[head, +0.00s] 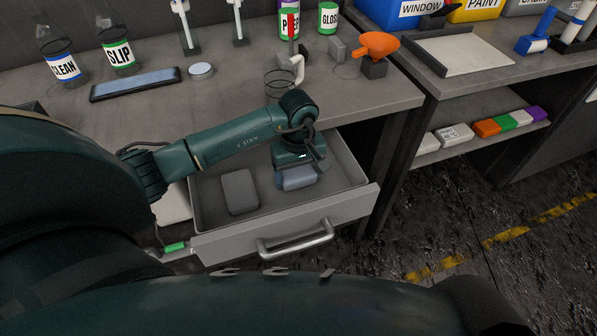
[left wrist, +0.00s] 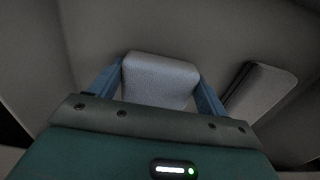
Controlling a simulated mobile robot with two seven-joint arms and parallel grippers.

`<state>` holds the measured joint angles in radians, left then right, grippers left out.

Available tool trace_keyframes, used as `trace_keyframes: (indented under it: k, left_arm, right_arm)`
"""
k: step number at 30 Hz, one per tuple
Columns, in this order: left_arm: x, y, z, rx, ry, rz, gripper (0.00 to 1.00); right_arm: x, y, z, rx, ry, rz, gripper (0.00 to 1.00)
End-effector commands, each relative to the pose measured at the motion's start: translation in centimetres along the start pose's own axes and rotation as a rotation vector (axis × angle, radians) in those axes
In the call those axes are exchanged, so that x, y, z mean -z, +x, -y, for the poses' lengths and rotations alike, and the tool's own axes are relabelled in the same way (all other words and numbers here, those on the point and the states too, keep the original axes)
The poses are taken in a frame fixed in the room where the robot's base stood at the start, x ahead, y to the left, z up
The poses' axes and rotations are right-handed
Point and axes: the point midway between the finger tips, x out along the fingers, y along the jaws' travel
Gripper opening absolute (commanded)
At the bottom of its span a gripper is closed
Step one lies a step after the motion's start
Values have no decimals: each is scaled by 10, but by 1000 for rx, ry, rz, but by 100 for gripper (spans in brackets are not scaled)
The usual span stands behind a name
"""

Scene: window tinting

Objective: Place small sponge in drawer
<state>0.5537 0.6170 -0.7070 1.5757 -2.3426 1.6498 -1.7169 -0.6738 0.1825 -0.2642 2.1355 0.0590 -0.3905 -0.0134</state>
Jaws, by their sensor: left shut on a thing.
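The small sponge is a light blue-grey block (head: 297,178) inside the open drawer (head: 350,203). My left gripper (head: 298,172) reaches down into the drawer and is shut on the sponge. In the left wrist view the sponge (left wrist: 160,80) sits between the two blue fingers of the left gripper (left wrist: 160,92). Whether the sponge touches the drawer floor I cannot tell. My right gripper is not in view.
A dark grey block (head: 239,191) lies in the drawer left of the sponge; it also shows in the left wrist view (left wrist: 258,90). The drawer handle (head: 297,241) faces front.

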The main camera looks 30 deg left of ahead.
Motion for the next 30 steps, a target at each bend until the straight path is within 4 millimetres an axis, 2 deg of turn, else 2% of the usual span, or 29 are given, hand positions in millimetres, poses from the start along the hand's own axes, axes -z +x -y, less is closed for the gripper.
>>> trace_keyframes:
  k: [4,5,12,19,23,26,30]
  left_arm:
    - [0,5,0,0,0,-1,55]
    - [0,3,0,0,0,-1,79]
    - [0,2,0,0,0,0,98]
    - [0,2,0,0,0,0,98]
    - [1,-6,0,-2,0,-2,98]
    - [2,-22,-1,-3,1,-5,98]
    - [2,-52,-1,-4,2,-6,98]
  right_arm:
    - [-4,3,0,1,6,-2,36]
    - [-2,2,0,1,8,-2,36]
    - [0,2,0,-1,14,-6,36]
    - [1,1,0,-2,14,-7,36]
    - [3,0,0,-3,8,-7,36]
    - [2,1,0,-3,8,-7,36]
    - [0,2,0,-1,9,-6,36]
